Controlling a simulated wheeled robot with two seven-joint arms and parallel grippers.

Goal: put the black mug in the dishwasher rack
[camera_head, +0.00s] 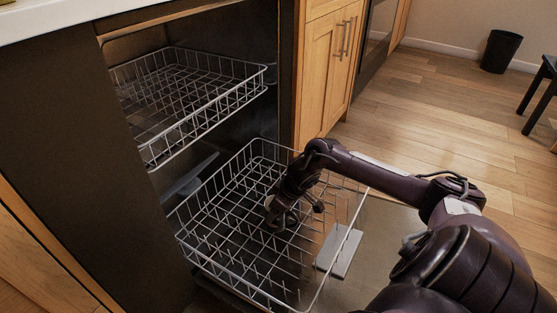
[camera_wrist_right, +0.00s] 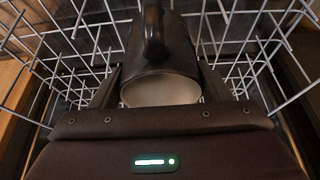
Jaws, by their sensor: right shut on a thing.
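The black mug (camera_wrist_right: 176,58) shows in the right wrist view, between the fingers of my right gripper (camera_wrist_right: 160,75). Its handle points up in that picture, and its pale opening faces my palm. My right gripper is shut on the mug. In the head view the right gripper (camera_head: 292,210) is inside the pulled-out lower dishwasher rack (camera_head: 214,262), low over its wires. The mug is mostly hidden there by the gripper, and I cannot tell whether it touches the rack. My left gripper is not in view.
An upper wire rack (camera_head: 205,125) hangs above and behind the lower one. Wooden cabinets (camera_head: 327,65) stand to the right of the dishwasher.

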